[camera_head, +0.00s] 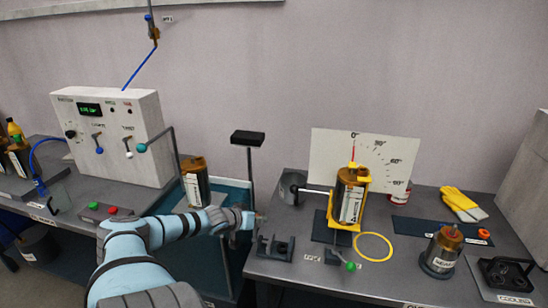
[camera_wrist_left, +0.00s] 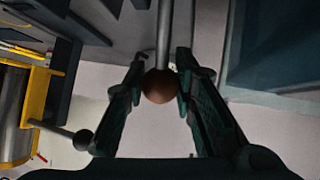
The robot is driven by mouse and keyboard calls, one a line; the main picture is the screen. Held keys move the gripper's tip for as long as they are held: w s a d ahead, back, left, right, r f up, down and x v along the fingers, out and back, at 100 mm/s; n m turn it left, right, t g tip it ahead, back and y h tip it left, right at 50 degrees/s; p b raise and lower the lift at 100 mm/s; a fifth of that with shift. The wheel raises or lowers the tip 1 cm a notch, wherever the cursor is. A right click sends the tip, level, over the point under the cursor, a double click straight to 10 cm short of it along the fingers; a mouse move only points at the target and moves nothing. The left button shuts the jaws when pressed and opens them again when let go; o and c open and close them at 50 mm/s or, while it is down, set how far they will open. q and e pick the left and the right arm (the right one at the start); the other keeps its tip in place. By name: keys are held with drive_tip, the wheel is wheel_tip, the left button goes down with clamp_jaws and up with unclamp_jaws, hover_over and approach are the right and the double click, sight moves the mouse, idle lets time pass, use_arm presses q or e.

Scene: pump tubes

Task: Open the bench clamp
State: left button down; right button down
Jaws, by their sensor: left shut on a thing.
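My left gripper (camera_head: 258,218) reaches in from the left to the near left corner of the right bench. It is just above and behind a dark bracket (camera_head: 275,248), which appears to be the bench clamp. In the left wrist view my left gripper (camera_wrist_left: 160,88) is shut on a brown-red ball knob (camera_wrist_left: 159,86) at the end of a grey metal rod (camera_wrist_left: 164,35). The gripper hides the knob in the head view, and how the rod joins the clamp cannot be made out. My right gripper is not in view.
A brown canister in a yellow frame (camera_head: 362,178) stands right of the clamp, before a dial board (camera_head: 385,143). A yellow ring (camera_head: 374,247) and a green-knobbed lever (camera_head: 350,266) are near it. A dark-topped post (camera_head: 248,138) rises behind my gripper. A gap separates the two benches.

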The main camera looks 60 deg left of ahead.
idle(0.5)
use_arm(q)
drive_tip(key=c, duration=1.3)
unclamp_jaws()
drive_tip(key=shift+f, duration=0.1)
drive_tip(key=shift+w+d, duration=0.1)
